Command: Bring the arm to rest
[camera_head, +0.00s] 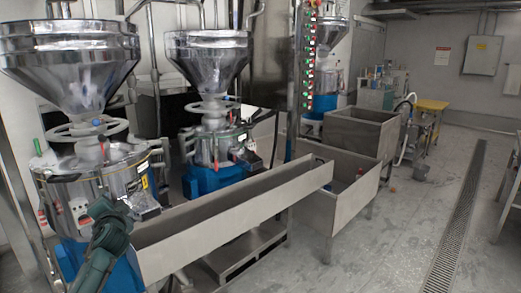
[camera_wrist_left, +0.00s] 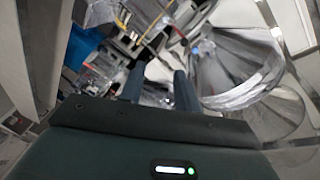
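My left arm (camera_head: 98,258) is dark green and comes in at the lower left of the head view, in front of the nearest grinder (camera_head: 105,180). The left gripper shows best in the left wrist view (camera_wrist_left: 160,78), where its two dark fingers stand apart with nothing seen between them. In that view the grinder's shiny metal parts and a large steel funnel (camera_wrist_left: 240,75) lie beyond the fingers. I cannot tell whether the gripper touches the grinder. My right arm and gripper are not in view.
A long steel trough (camera_head: 235,215) runs close to the right of my left arm. A second grinder (camera_head: 215,150) stands behind it, and steel bins (camera_head: 345,200) stand farther right.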

